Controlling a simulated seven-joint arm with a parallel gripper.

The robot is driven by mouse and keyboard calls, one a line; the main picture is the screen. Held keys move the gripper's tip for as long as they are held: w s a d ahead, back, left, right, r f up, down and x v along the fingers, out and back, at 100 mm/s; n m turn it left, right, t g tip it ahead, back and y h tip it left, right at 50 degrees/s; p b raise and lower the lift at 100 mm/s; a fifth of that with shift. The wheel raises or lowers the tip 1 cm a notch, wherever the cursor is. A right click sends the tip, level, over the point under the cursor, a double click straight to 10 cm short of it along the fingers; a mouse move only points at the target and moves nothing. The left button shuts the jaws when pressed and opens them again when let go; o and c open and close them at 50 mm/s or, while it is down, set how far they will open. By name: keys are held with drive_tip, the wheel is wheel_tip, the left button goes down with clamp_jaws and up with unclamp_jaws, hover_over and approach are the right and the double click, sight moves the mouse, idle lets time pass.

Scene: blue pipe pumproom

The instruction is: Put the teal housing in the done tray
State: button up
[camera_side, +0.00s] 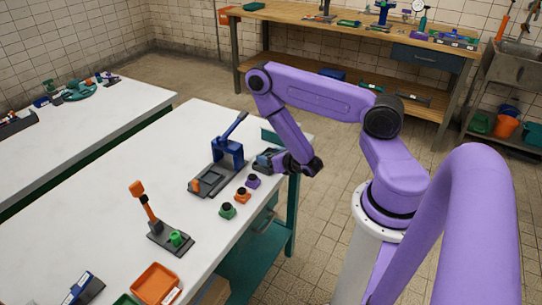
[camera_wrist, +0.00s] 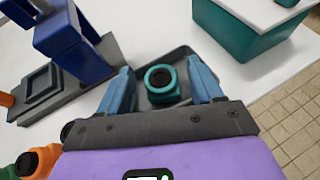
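The teal housing (camera_wrist: 163,97), with a dark round opening on top, sits upright in a dark grey tray (camera_wrist: 179,54) in the wrist view. My gripper (camera_wrist: 161,66) is open, with one blue finger on each side of the housing; gaps show between fingers and housing. In the side view my gripper (camera_side: 272,161) is low at the white table's right edge, and the housing cannot be made out there. An orange tray (camera_side: 155,284) and a partly cut-off green tray (camera_side: 126,300) lie at the near end; I cannot tell which is the done tray.
A blue lever press (camera_side: 228,152) stands left of my gripper. Purple (camera_side: 252,182), orange (camera_side: 242,195) and green (camera_side: 227,211) housings line the table edge. An orange-handled lever fixture (camera_side: 150,210) stands nearer. A teal box (camera_wrist: 243,38) is at the upper right in the wrist view.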

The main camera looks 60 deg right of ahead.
drive_tip(key=shift+r, duration=0.2)
drive_tip(key=shift+v, duration=2.6)
wheel_tip(320, 180, up, 14)
drive_tip(key=w+m+g+h, duration=0.1)
drive_tip(key=m+h, duration=0.6)
drive_tip(key=h, duration=0.1)
drive_tip(key=s+a+r+m+g+y, duration=0.3)
drive_tip(key=s+a+m+g+y, duration=0.2)
drive_tip(key=s+a, duration=0.4)
drive_tip(key=s+a+r+m+g+y, duration=0.3)
drive_tip(key=s+a+m+g+y, duration=0.3)
drive_tip(key=s+a+y, duration=0.2)
drive_tip(key=s+a, duration=0.2)
drive_tip(key=a, duration=0.1)
drive_tip(key=shift+r+m, duration=0.3)
